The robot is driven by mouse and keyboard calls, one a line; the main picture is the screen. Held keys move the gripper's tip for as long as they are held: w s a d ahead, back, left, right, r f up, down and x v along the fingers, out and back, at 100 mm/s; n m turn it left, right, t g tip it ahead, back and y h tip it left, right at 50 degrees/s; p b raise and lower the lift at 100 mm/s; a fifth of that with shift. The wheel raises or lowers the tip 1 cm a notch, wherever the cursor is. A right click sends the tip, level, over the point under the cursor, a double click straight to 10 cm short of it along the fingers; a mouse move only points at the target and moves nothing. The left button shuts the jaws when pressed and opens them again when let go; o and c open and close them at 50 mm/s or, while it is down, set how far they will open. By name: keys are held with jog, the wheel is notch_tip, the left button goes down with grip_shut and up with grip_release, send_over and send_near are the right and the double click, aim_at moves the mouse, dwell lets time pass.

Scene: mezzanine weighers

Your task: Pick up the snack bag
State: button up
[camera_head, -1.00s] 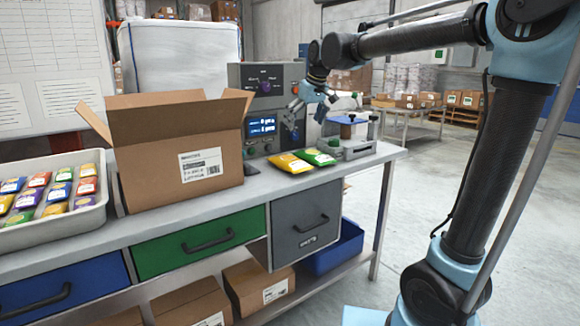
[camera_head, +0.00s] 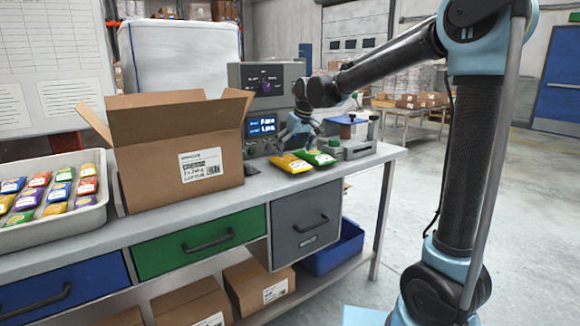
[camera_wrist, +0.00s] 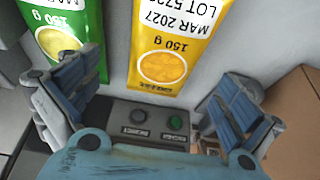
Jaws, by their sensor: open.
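A yellow snack bag (camera_head: 289,164) and a green snack bag (camera_head: 316,157) lie side by side on the bench, in front of the grey machine. The green bag (camera_wrist: 66,32) is at the upper left, close to the left finger. My gripper (camera_wrist: 162,105) is open and empty, with blue-padded fingers spread apart. In the head view my gripper (camera_head: 296,140) is just behind and above the two bags.
An open cardboard box (camera_head: 178,155) stands to the left. A grey tray (camera_head: 52,221) of several colourful bags is at the far left. The grey machine (camera_head: 262,82) with a lit display stands behind the bags. A metal fixture (camera_head: 352,147) is to their right.

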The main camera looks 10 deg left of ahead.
aim_at(291, 158)
jog(key=shift+s+x, duration=0.15)
jog(key=shift+x, duration=1.15)
jog(key=shift+s+x, duration=0.15)
jog(key=shift+x, duration=1.15)
jog(key=shift+d+f, duration=0.15)
jog(key=c, duration=1.2)
